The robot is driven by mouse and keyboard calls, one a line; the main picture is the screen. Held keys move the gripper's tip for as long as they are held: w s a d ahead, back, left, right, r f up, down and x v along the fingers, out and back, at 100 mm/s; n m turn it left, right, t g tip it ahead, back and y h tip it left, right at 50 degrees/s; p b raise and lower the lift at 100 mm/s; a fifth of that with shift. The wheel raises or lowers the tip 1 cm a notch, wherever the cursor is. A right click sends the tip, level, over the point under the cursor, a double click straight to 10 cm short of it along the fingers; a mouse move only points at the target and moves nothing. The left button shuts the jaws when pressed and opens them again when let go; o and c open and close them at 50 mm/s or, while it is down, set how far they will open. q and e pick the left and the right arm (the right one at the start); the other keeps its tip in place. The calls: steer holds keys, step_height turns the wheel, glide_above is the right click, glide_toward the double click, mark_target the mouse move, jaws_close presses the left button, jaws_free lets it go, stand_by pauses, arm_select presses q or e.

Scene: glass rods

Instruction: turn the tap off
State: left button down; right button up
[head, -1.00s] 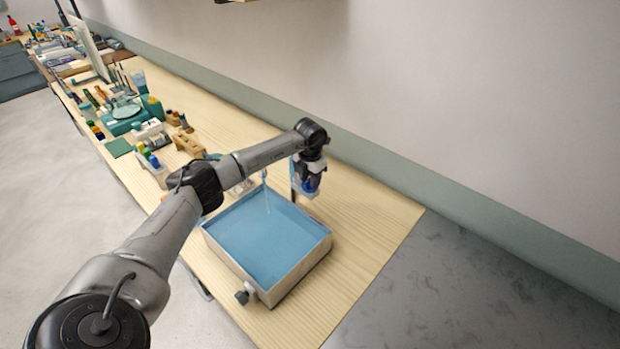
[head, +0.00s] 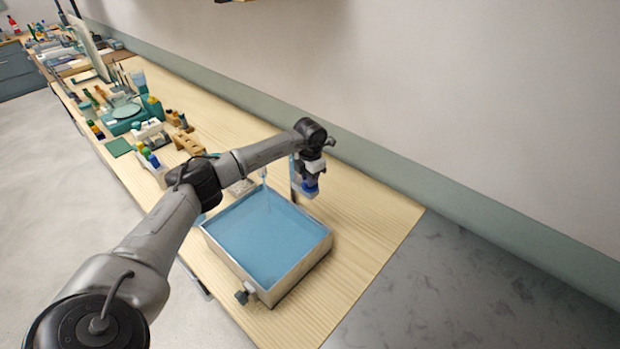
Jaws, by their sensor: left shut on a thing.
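The blue-lined basin (head: 265,240) stands near the right end of the wooden bench. The tap's upright post (head: 293,178) rises behind its back corner, partly hidden by my arm. A thin pale stream (head: 267,200) comes down into the basin from the tap. My left gripper (head: 311,186) points down just right of the post. It is shut on a blue part that looks like the tap's handle (head: 310,190); the fingers hide much of it. My right gripper is not in view.
A grey knob (head: 241,297) sticks out at the basin's front corner. A wooden block rack (head: 188,144), small bottles and a green mat (head: 118,147) lie to the left. The bench (head: 380,210) right of the basin is bare, up to its end.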

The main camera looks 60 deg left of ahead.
arm_select(q)
steer(key=m, duration=0.4)
steer(key=shift+m, duration=0.4)
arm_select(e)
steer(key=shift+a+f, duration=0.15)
arm_select(q)
steer(key=m, duration=0.3)
steer(key=shift+m, duration=0.3)
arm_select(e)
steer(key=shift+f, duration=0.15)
arm_select(q)
steer(key=m, duration=0.4)
steer(key=shift+b, duration=0.4)
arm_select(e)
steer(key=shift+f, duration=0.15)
arm_select(q)
steer(key=shift+m, duration=1.6)
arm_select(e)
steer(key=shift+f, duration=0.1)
arm_select(q)
steer(key=c, duration=1.1)
jaws_free()
steer(key=shift+r, duration=0.1)
step_height(320, 180, up, 14)
steer(key=shift+f+b, duration=0.15)
steer(key=shift+b, duration=0.35)
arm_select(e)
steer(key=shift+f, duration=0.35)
